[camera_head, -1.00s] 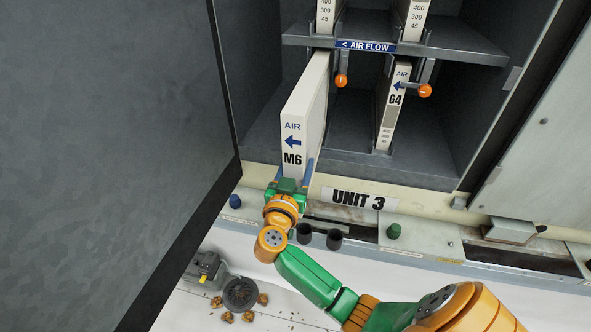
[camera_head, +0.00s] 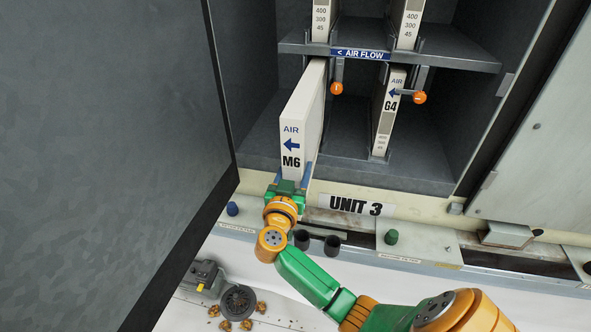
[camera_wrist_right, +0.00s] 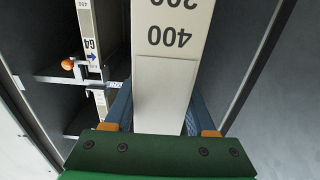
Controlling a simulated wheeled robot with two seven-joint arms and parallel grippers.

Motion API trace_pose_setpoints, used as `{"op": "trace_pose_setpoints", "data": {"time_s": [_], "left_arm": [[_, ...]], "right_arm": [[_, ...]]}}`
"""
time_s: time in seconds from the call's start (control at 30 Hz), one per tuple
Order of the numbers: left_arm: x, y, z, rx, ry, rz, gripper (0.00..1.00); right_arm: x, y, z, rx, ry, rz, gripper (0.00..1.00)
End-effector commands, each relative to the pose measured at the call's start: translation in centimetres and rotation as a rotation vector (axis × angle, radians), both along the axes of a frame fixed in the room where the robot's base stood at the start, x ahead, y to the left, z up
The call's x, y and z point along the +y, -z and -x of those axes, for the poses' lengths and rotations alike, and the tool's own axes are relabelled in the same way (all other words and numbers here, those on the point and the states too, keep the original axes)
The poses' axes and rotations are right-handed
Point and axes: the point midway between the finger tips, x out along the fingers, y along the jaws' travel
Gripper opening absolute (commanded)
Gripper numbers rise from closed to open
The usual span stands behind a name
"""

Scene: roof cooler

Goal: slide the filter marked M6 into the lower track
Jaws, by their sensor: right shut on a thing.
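The M6 filter (camera_head: 292,148) is a slim cream panel with a blue arrow pointing left on its front face. It stands upright at the left of the lower bay, its front end sticking out toward me. Its far end is close to the shelf edge; I cannot tell whether it sits in the lower track. My right gripper (camera_head: 290,187) is shut on the filter's near end, low down. In the right wrist view the filter (camera_wrist_right: 172,70) rises between the blue-padded fingers (camera_wrist_right: 163,115), with an upside-down "400" on it. My left gripper is not in view.
The G4 filter (camera_head: 389,115) stands in the lower bay to the right. Levers with orange knobs (camera_head: 337,88) (camera_head: 419,97) hang below the shelf marked AIR FLOW (camera_head: 360,54), whose arrow points left. A large dark panel (camera_head: 110,130) is close on the left.

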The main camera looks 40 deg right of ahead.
Motion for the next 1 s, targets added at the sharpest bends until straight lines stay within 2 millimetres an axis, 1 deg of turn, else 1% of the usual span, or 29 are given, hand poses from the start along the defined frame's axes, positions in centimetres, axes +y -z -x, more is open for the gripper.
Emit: {"op": "trace_pose_setpoints", "data": {"time_s": [0.57,1.0], "left_arm": [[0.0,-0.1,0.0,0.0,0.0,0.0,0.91],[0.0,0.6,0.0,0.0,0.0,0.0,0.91]], "right_arm": [[-3.1,0.1,-2.6,-0.001,0.0,0.002,0.0],[-5.5,0.3,-4.6,-0.001,0.0,0.002,0.0]]}}
